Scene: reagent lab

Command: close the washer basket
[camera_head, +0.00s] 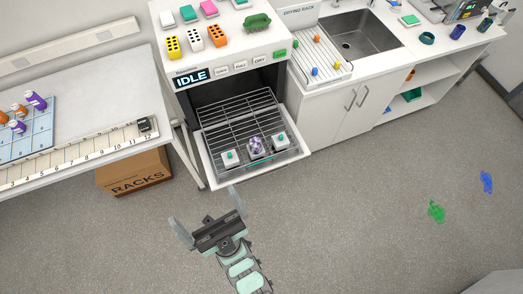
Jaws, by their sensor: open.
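The washer (196,64) stands at the back centre, its front panel display reading IDLE. Its door is folded down, and the wire basket (236,109) is slid out over it. Near the basket's front edge sit two white items with teal tops and a purple-and-white round item between them. My gripper (207,215) is open and empty. It is over the floor, in front of the basket and apart from it.
A bench (95,75) with a numbered rail stands at the left, a RACKS box (134,172) under it. A sink counter (315,92) with a drying rack (318,55) adjoins the washer at the right. The floor (340,220) in front is open, with green and blue splotches.

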